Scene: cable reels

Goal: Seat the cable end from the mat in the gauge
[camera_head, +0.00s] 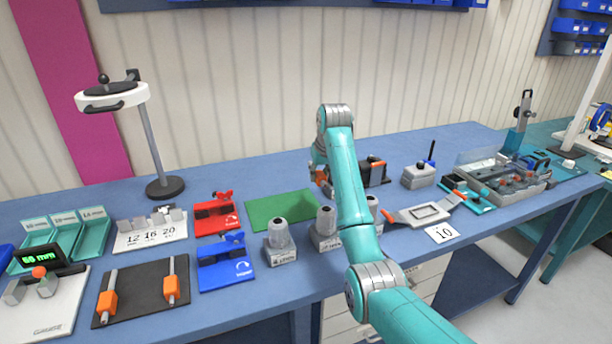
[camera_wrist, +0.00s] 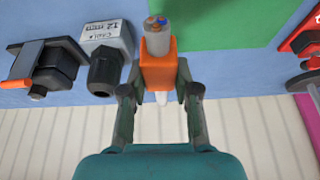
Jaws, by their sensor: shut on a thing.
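My gripper (camera_head: 321,178) is behind the green mat's right side, partly hidden by my arm. In the wrist view my gripper (camera_wrist: 160,92) is shut on the orange sleeve of a grey cable end (camera_wrist: 157,40), whose coloured wire cores show at its tip. It appears held above the table. The green mat (camera_head: 272,210) looks bare where it shows; it also shows in the wrist view (camera_wrist: 215,22). A white board marked 12 16 20 (camera_head: 150,236) with grey blocks stands left.
A black plate (camera_head: 136,300) bears two orange-sleeved pieces. Red (camera_head: 215,215) and blue (camera_head: 225,265) clamp fixtures and grey gland boxes (camera_head: 280,247) stand around the green mat. A black-and-orange block (camera_head: 375,172) is right of my gripper. A lamp stand (camera_head: 160,150) rises at the back left.

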